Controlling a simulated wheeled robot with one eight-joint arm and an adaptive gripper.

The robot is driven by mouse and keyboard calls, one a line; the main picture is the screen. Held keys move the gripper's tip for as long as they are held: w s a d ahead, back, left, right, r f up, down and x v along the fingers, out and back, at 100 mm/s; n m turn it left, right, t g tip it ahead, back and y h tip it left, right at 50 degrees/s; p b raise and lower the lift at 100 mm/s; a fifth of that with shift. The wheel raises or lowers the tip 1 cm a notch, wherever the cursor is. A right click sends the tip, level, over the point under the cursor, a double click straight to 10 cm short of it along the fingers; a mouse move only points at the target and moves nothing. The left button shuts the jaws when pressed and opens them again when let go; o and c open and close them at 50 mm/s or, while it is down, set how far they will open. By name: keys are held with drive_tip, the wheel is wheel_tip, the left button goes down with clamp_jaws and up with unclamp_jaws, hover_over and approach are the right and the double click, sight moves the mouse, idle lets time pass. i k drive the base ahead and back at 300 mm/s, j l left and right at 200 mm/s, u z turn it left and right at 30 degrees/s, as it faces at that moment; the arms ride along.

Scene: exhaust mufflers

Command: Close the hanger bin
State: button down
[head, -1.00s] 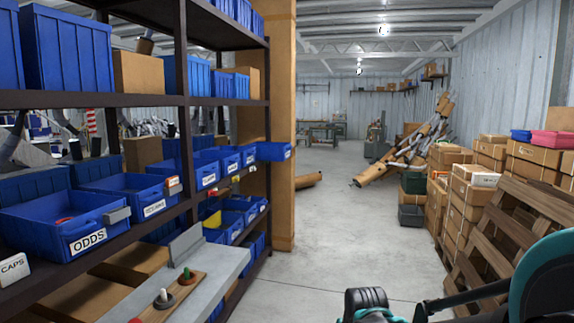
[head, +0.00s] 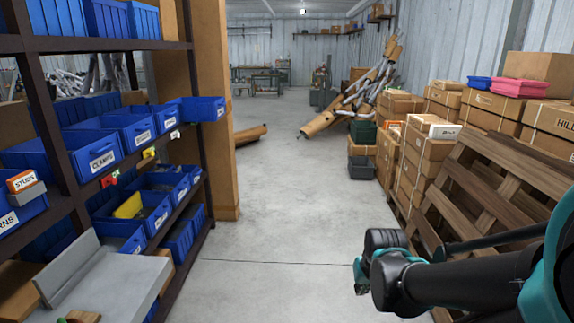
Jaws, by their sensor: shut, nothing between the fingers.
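A blue bin (head: 203,108) at the far right end of the upper bin row juts out past the shelf post into the aisle. It has a small white label too small to read, so I cannot confirm that it is the hanger bin. My arm comes in from the lower right, and what shows of my gripper (head: 361,277) is a small dark and teal end, shut and empty. It is over the aisle floor, well apart from the bin.
The dark shelf rack (head: 190,165) with several blue bins, including a clamps bin (head: 95,155), lines the left. A grey ledge (head: 105,280) sticks out low at left. Wooden pallets (head: 480,190) and cartons (head: 400,160) line the right. The aisle floor (head: 275,215) between is clear.

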sight(191, 109)
drive_tip(key=i, duration=1.85)
drive_tip(key=l+z, duration=0.05)
drive_tip(key=l, duration=0.05)
